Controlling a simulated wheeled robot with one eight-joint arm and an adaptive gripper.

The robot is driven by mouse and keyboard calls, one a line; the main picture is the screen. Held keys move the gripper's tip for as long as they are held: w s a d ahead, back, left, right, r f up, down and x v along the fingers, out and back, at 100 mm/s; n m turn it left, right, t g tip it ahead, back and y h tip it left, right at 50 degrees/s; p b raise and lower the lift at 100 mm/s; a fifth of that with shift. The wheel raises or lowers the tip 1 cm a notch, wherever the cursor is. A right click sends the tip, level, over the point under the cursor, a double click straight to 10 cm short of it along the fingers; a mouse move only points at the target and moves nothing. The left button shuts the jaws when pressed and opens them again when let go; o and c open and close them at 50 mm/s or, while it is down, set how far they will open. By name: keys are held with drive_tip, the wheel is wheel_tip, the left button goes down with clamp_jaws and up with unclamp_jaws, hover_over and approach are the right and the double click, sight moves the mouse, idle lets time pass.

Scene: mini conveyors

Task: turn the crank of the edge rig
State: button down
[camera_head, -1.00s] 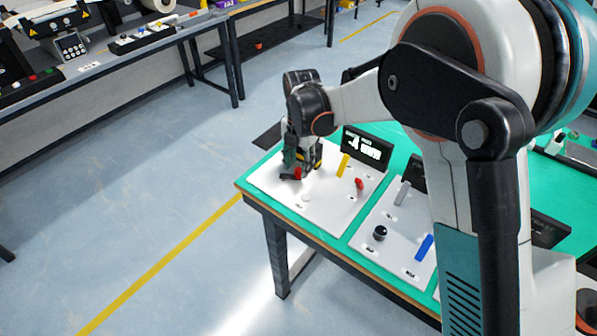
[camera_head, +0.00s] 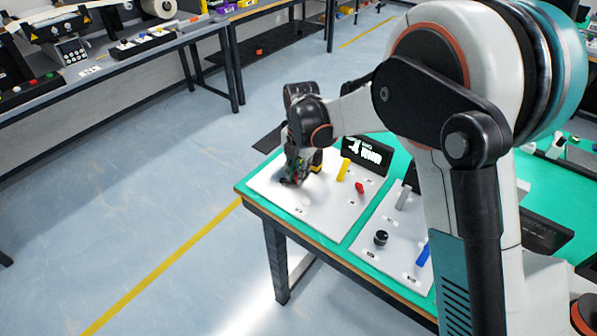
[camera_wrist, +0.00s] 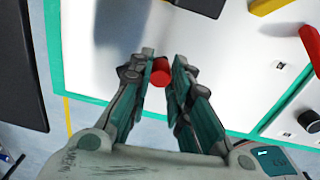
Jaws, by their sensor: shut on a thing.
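The rig is a white panel (camera_head: 318,215) at the near left corner of a green-topped bench, with a dark display sign (camera_head: 367,153) at its back. My gripper (camera_head: 291,180) is low over the panel's left part. In the wrist view, my gripper (camera_wrist: 163,72) has its fingers closed around a red crank knob (camera_wrist: 160,74), one finger on each side. The crank arm under the knob is hidden. In the head view the gripper covers the knob.
A yellow handle (camera_head: 343,169) and a red lever (camera_head: 360,187) stand on the same panel, right of my gripper. A second white panel with a black knob (camera_head: 381,238) lies further right. The bench edge (camera_head: 262,205) is close on the left, with open floor beyond.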

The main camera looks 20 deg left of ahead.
drive_tip(key=shift+s, duration=0.1)
